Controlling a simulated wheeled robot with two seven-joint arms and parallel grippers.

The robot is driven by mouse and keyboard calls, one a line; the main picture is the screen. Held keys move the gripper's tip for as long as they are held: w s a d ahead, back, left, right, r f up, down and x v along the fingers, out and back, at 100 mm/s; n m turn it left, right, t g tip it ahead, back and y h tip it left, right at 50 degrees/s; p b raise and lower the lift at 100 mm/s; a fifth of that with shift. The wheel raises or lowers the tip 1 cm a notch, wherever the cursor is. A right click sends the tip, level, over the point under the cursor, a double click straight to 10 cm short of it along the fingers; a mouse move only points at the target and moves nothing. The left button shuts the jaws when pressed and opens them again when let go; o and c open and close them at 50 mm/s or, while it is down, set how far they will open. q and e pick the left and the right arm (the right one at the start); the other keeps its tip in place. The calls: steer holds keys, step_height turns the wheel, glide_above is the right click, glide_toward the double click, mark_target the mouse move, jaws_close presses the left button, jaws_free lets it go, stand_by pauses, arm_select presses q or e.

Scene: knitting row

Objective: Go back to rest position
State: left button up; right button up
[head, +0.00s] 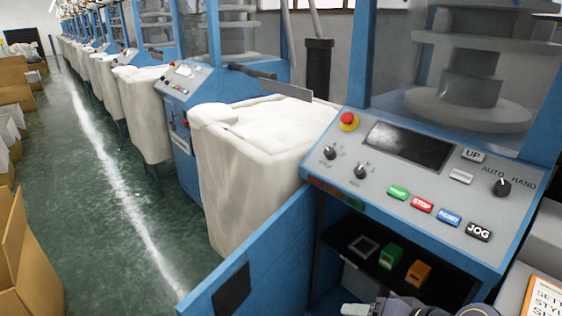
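Part of my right gripper (356,309) shows at the bottom edge, right of centre. A pale fingertip points left, and the dark body beside it is cut off by the frame. It is in front of and below the open compartment of the near blue machine (285,235). Too little of it shows to tell whether it is open or shut or holds anything. My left gripper is out of view.
The control panel (420,185) has a red knob (348,121) and several buttons. A blue door (255,255) stands open at lower centre. A white fabric bin (250,170) stands behind it. Cardboard boxes (25,260) line the left. The green aisle floor (100,210) between is clear.

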steer(key=s+d+n+g+h, duration=0.15)
steer(key=s+d, duration=0.25)
steer(key=s, duration=0.6)
step_height(320, 180, up, 16)
steer(key=p, duration=1.6)
steer(key=shift+s+d+r+n+h, duration=0.15)
steer(key=shift+s+d+n+h, duration=0.1)
steer(key=shift+s+n+h, duration=0.15)
